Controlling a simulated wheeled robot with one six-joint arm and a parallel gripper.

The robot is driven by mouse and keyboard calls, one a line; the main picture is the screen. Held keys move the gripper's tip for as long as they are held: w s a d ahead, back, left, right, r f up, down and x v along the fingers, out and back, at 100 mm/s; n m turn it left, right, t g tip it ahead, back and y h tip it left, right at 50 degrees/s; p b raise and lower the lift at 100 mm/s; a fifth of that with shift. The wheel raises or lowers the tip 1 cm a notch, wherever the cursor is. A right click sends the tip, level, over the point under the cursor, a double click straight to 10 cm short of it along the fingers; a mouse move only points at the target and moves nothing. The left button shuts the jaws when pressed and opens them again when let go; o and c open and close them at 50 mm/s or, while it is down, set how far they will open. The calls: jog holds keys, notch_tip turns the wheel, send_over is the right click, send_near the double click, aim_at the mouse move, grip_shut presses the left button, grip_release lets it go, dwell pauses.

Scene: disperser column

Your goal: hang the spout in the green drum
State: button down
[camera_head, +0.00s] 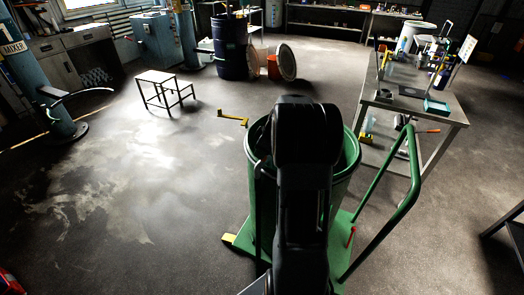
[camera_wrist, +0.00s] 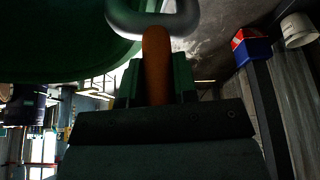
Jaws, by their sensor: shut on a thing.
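The green drum (camera_head: 349,175) stands upright on a green trolley in the head view, and my arm hides much of its opening. In the wrist view a green curved wall (camera_wrist: 60,40), which looks like the drum's, fills the upper left. My gripper (camera_wrist: 155,78) is shut on an orange-brown stem of the spout (camera_wrist: 155,50). A grey curved metal part (camera_wrist: 150,18) is at the stem's far end, close to the green wall. I cannot tell whether they touch. My arm hides the gripper and spout in the head view.
The trolley's green handle (camera_head: 412,185) rises right of the drum. A metal workbench (camera_head: 450,117) with several items stands behind it. A small step stool (camera_head: 160,82), a yellow object (camera_head: 233,117) and a dark blue drum (camera_head: 229,50) are farther back.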

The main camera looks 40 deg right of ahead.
jog(key=shift+f+b, duration=0.35)
jog(key=shift+b, duration=0.1)
dwell(0.5)
jog(key=c, duration=0.8)
grip_release()
jog(key=v, duration=1.4)
